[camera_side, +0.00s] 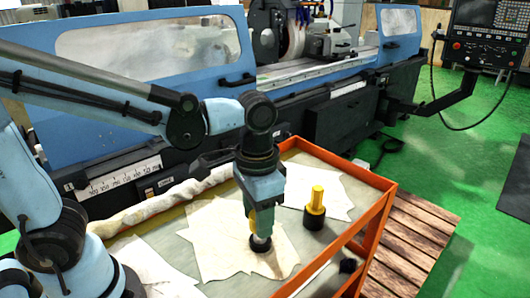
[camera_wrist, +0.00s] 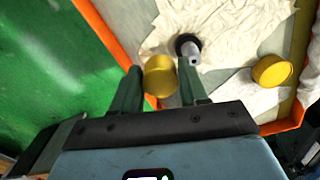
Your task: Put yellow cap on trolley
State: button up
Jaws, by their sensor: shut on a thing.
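My gripper (camera_side: 262,222) points down over the trolley (camera_side: 372,172), a grey-topped tray with an orange rim. In the wrist view its fingers (camera_wrist: 160,78) are shut on a yellow cap (camera_wrist: 161,72). In the side view only a thin yellow strip (camera_side: 252,220) of this cap shows beside the fingers. A black round base (camera_side: 260,245) stands on the cloth just below my gripper; in the wrist view it shows a bare grey shaft (camera_wrist: 194,54). A second yellow cap (camera_side: 317,195) sits on another black base (camera_side: 314,217) to the right; it also shows in the wrist view (camera_wrist: 271,70).
Cream cloths (camera_side: 218,240) lie on the trolley top, with some bare grey surface (camera_side: 188,215) between them. A small black object (camera_side: 348,265) is near the front right rim. The blue grinder (camera_side: 150,50) stands behind. A wooden pallet (camera_side: 415,235) lies at right.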

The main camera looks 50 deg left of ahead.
jog(key=s+d+r, duration=0.3)
jog(key=s+d, duration=0.1)
jog(key=n, duration=1.8)
send_over(216, 210)
notch_tip(216, 210, down, 10)
jog(key=shift+f, duration=2.2)
jog(key=shift+f, duration=0.1)
jog(key=o, duration=1.1)
